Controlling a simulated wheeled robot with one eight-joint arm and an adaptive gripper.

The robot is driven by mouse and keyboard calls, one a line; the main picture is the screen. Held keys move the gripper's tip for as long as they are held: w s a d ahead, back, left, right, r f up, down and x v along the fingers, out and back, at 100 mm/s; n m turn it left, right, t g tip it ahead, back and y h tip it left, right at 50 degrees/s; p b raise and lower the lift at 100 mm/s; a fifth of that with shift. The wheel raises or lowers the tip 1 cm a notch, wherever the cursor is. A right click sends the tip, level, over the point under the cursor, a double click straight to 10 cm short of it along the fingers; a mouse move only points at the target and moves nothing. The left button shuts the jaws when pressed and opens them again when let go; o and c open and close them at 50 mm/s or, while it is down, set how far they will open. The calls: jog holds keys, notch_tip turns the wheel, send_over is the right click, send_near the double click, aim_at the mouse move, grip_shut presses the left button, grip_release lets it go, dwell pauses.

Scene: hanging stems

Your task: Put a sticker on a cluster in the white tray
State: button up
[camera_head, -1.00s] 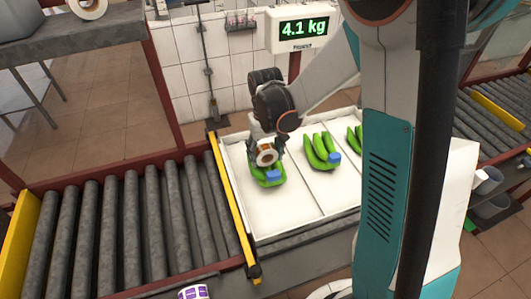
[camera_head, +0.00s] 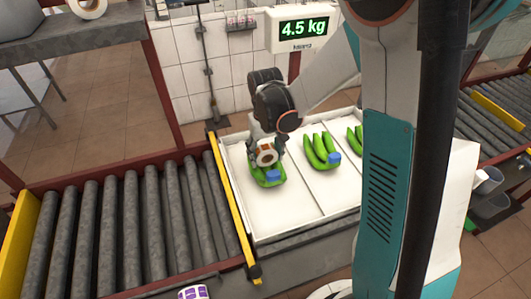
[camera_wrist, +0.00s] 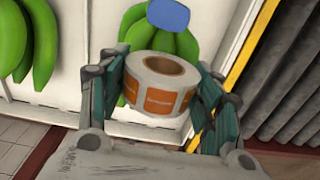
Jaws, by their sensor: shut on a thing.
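My gripper (camera_head: 266,150) is shut on a sticker roll (camera_head: 266,155), white with orange stickers and a brown core. The roll also shows between the fingers in the wrist view (camera_wrist: 160,85). The roll is right over a green banana cluster (camera_head: 268,178) with a blue patch, in the left part of the white tray (camera_head: 285,222). I cannot tell whether roll and cluster touch. In the wrist view the roll hides part of this cluster (camera_wrist: 185,42). A second cluster (camera_head: 319,152) with a blue patch lies in the middle, and a third (camera_head: 355,138) is partly hidden by my arm.
A scale display (camera_head: 304,28) reads 4.5 kg behind the tray. A roller conveyor (camera_head: 120,235) lies to the left, past a yellow rail (camera_head: 236,215). A purple-and-white roll (camera_head: 193,292) sits at the bottom edge. Another roll (camera_head: 88,7) stands on the grey table at upper left.

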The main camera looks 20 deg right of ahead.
jog(key=shift+r, duration=0.1)
jog(key=shift+r+p, duration=2.95)
jog(key=shift+r, duration=1.5)
